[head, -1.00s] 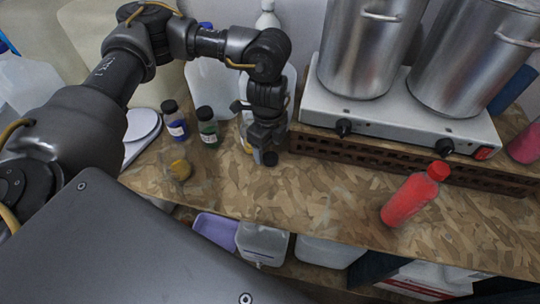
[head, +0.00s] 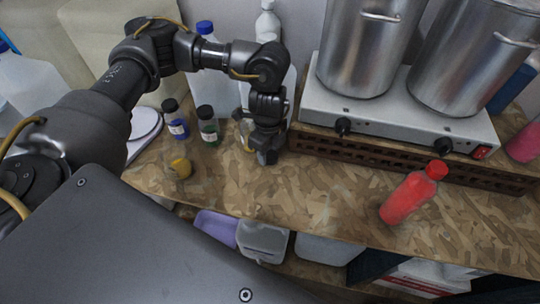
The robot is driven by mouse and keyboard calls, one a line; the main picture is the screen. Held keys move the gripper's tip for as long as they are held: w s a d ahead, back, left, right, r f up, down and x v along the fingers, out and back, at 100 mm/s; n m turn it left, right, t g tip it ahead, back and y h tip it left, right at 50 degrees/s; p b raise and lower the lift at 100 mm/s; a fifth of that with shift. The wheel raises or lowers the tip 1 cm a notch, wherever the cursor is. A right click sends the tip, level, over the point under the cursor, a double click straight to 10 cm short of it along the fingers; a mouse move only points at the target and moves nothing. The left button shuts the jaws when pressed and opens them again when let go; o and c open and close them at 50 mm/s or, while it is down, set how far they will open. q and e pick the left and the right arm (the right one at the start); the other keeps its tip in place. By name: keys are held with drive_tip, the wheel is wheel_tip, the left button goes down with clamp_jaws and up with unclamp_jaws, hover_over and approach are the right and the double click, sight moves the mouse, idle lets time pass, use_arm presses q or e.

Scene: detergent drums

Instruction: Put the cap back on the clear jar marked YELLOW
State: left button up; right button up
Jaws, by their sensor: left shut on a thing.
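My left gripper (head: 266,157) points down at the bench top, to the right of this jar. It is shut on the black cap, which the fingers almost wholly hide. My right gripper is not in view.
A hot plate (head: 400,123) with two steel pots is at the back right. The bench's middle front is clear.

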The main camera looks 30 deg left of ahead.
use_arm(q)
drive_tip(key=shift+r, duration=0.15)
drive_tip(key=shift+w+r+b, duration=0.1)
drive_tip(key=shift+r+b, duration=0.3)
drive_tip(key=shift+r, duration=0.2)
drive_tip(key=shift+s+d+r+b, duration=0.8)
drive_tip(key=shift+s+d+r, duration=0.45)
drive_tip(key=shift+s+r, duration=0.7)
drive_tip(key=shift+s+d+r+b, duration=0.8)
drive_tip(key=shift+s+d+r, duration=0.4)
drive_tip(key=shift+s+r, duration=0.8)
drive_tip(key=shift+s+d+r+b, duration=0.8)
drive_tip(key=shift+s+d+r, duration=0.45)
drive_tip(key=shift+s+r, duration=0.7)
drive_tip(key=shift+s+f, duration=0.15)
drive_tip(key=shift+f, duration=0.1)
